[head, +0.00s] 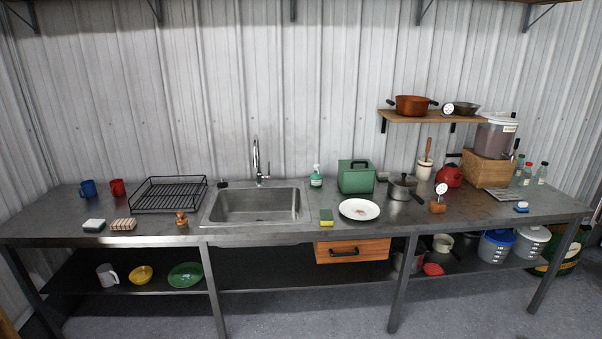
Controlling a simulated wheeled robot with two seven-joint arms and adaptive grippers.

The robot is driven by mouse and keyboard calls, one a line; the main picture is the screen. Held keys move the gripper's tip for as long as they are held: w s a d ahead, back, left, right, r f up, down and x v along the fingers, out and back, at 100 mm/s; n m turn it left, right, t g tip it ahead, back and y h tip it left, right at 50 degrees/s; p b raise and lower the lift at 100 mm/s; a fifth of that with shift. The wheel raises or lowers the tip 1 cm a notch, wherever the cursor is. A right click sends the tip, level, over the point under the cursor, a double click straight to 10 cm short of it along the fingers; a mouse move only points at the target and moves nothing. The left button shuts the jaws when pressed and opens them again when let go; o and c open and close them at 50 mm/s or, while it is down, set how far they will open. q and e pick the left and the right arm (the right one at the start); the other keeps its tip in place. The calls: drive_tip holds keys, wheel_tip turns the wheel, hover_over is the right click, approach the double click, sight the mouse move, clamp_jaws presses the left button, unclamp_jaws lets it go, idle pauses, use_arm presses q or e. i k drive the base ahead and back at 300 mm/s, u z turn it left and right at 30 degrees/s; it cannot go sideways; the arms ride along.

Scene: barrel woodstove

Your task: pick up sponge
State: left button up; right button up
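A yellow and green sponge (326,219) stands on the metal counter just right of the sink, left of a white plate (359,209). A small blue and white item (521,207) at the far right front is too small to identify. Neither of my grippers is in view.
The metal counter (255,235) holds a sink (255,206) with a tall faucet (258,160), a black dish rack (168,195), a green box (355,177) and a pot (402,188). A wooden drawer (352,251) hangs below. A wall shelf (425,117) bears pans.

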sight(326, 216)
drive_tip(key=i, duration=1.9)
drive_tip(key=z, duration=0.9)
drive_tip(key=i, duration=0.75)
drive_tip(key=u, duration=0.35)
